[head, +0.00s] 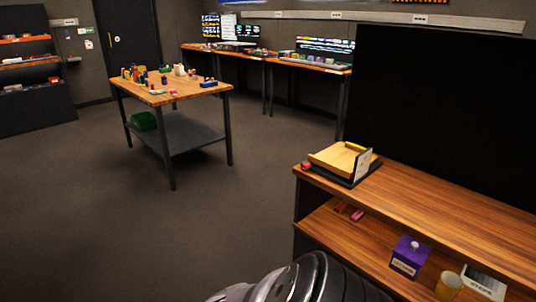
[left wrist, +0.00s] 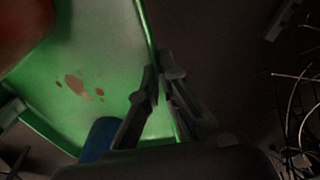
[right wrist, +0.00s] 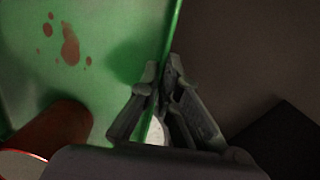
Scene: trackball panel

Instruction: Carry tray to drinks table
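A green tray with brown stains shows in the left wrist view (left wrist: 110,55) and in the right wrist view (right wrist: 110,45). My left gripper (left wrist: 160,78) is shut on one edge of it, with a finger on each side of the wall. My right gripper (right wrist: 163,80) is shut on another part of its edge in the same way. A red cylinder (right wrist: 50,135) and part of a white thing (right wrist: 156,130) are in the tray. A blue thing (left wrist: 98,138) shows near my left gripper. The tray and both grippers are out of the head view.
A wooden-topped table (head: 170,88) with small items and a green bin (head: 144,121) below stands left of centre. A wooden shelf unit (head: 440,205) with a letter tray (head: 340,158) is close on the right. Open floor (head: 90,210) lies left. Cables (left wrist: 295,120) hang beside my left gripper.

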